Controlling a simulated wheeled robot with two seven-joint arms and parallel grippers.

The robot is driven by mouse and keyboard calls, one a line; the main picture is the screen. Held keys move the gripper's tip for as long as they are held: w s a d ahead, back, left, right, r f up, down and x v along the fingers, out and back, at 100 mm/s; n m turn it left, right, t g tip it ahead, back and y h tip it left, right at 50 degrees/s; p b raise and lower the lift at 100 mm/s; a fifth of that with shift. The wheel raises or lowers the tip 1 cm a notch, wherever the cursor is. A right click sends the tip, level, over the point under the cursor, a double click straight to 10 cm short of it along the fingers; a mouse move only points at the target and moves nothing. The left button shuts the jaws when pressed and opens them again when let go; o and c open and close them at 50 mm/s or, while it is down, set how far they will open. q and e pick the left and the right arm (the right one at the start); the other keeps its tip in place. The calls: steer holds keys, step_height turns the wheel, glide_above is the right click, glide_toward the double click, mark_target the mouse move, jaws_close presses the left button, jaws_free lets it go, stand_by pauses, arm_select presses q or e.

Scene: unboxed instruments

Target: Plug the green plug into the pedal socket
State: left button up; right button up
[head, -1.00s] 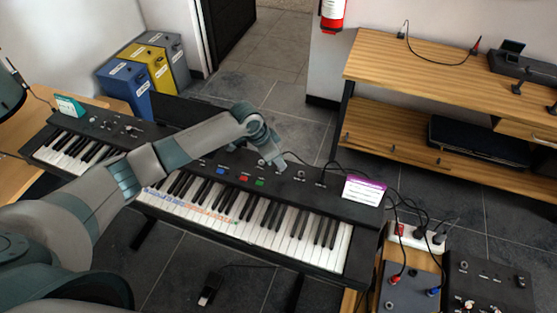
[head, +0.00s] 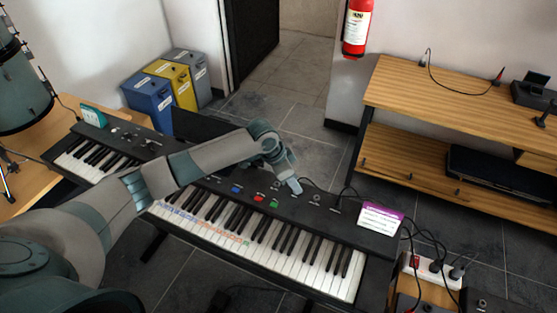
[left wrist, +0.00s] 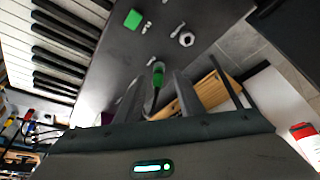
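The green plug (left wrist: 158,70) shows in the left wrist view between the fingers of my left gripper (left wrist: 159,78), with a dark cable running back from it. The fingers stand apart, with a gap on each side of the plug. The plug's front end meets the keyboard's black top panel (left wrist: 125,52); I cannot tell how deep it sits. A bare round socket (left wrist: 186,39) is beside it; the socket labels are too small to read. In the head view my left gripper (head: 294,187) is low over the panel of the keyboard (head: 225,185), and the plug is hidden. My right gripper is not in view.
A green button (left wrist: 133,19) lies close to the plug. A power strip (head: 432,268) with several plugs and cables is at lower right. A wooden shelf (head: 400,180) stands behind right.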

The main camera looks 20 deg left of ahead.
arm_select(q)
steer(key=b+v, duration=0.4)
steer(key=v, duration=1.1)
steer(key=shift+a+r, duration=0.15)
steer(key=shift+r, duration=0.05)
steer(key=shift+s, duration=0.2)
